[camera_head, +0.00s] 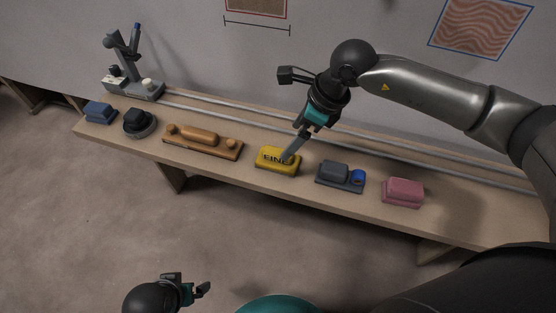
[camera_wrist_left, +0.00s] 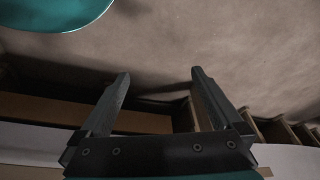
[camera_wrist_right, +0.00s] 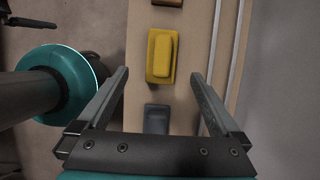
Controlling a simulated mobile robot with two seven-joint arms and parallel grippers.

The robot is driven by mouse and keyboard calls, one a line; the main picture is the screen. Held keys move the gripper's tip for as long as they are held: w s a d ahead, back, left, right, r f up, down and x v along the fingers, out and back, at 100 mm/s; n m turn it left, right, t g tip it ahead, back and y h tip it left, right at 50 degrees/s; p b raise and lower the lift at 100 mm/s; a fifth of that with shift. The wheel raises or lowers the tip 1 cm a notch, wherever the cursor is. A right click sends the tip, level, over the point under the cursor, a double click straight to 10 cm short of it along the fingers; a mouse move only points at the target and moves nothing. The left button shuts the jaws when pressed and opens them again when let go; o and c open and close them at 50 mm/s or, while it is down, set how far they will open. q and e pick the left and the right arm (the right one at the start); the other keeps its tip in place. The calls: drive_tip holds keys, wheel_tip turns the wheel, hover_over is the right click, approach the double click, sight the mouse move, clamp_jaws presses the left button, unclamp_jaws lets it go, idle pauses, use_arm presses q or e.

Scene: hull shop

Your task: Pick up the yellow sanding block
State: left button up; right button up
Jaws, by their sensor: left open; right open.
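The yellow sanding block (camera_head: 270,163) lies on the bench, with dark lettering "FINE" on its side. My right gripper (camera_head: 291,157) reaches down over it in the head view, a finger crossing in front of its right end. In the right wrist view the block (camera_wrist_right: 160,56) shows whole, ahead of the open fingers (camera_wrist_right: 162,82) and between their lines, with nothing held. Whether a finger touches it, I cannot tell. My left gripper (camera_head: 198,289) is low at the front, away from the bench; in the left wrist view it is open and empty (camera_wrist_left: 160,75).
On the bench (camera_head: 225,176), an orange-brown wooden sander (camera_head: 200,136) lies left of the block. A grey block with a blue roll (camera_head: 340,176) and a pink block (camera_head: 404,192) lie to its right.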

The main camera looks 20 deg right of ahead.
sight(281, 151)
drive_tip(key=b+x, duration=0.1)
drive_tip(key=x, duration=0.2)
drive_tip(key=shift+w+a+f, duration=0.1)
drive_tip(key=shift+f, duration=0.2)
drive_tip(key=shift+b+x, duration=0.5)
drive_tip(key=shift+x, duration=0.45)
drive_tip(key=b+x, duration=0.2)
drive_tip(key=x, duration=0.1)
drive_tip(key=shift+w, duration=0.2)
use_arm(q)
wheel_tip(281, 151, up, 10)
drive_tip(key=w+t, duration=0.1)
drive_tip(key=shift+t, duration=0.3)
use_arm(e)
drive_tip(key=shift+w+a+f, duration=0.2)
drive_tip(key=shift+f, duration=0.4)
use_arm(q)
drive_tip(key=shift+d+r, duration=0.1)
use_arm(e)
drive_tip(key=shift+c, duration=0.4)
drive_tip(key=c, duration=1.3)
drive_tip(key=shift+r, duration=0.15)
